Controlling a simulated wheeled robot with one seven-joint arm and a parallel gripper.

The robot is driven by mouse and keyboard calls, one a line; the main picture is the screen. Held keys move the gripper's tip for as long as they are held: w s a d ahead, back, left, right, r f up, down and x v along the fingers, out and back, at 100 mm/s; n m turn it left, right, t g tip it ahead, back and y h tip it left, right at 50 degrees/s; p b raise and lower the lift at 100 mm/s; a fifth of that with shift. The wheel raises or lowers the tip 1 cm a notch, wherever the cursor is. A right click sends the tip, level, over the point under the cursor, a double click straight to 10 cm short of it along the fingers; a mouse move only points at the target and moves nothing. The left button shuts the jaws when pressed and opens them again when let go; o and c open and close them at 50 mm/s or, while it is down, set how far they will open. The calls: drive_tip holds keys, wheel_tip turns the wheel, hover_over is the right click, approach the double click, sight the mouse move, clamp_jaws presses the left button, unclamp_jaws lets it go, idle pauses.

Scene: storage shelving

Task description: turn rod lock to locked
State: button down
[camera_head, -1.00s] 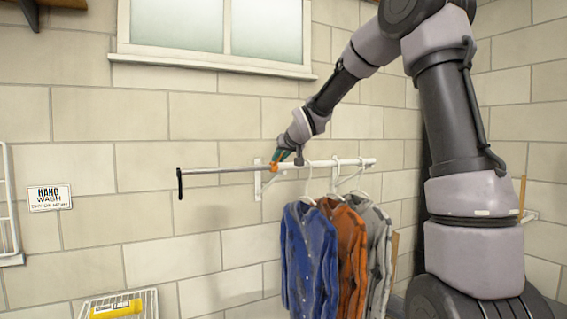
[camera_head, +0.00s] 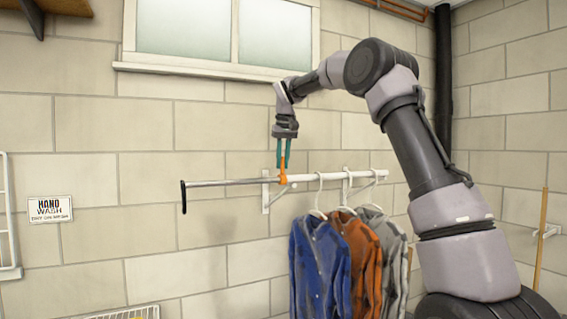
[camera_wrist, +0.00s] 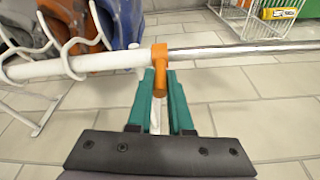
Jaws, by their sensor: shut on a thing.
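The rod lock (camera_head: 283,179) is an orange collar with a short lever, on the rail where the white tube (camera_head: 330,173) meets the thinner metal rod (camera_head: 232,182). Its lever points up in the head view. My gripper (camera_head: 283,158) points straight down from above, with its green fingers on either side of the lever. In the wrist view the orange lock (camera_wrist: 159,55) has its lever between the fingertips of my gripper (camera_wrist: 160,82), which is shut on it. The fingers partly hide the lever in the head view.
Blue (camera_head: 320,265), orange and grey shirts hang on white hangers under the white tube, right of the lock. The metal rod ends in a black tip (camera_head: 183,197) at left. A wire basket (camera_head: 125,313) sits low at left. The wall behind is close.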

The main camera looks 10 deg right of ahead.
drive_tip(key=shift+w+a+g, duration=0.1)
drive_tip(key=shift+w+g, duration=0.1)
drive_tip(key=shift+g, duration=0.2)
drive_tip(key=c, duration=0.8)
unclamp_jaws()
drive_tip(key=shift+f, duration=0.1)
drive_tip(key=shift+c, duration=0.2)
wheel_tip(320, 180, up, 11)
drive_tip(key=s, duration=0.1)
drive_tip(key=shift+s, duration=0.35)
drive_tip(key=shift+f, duration=0.1)
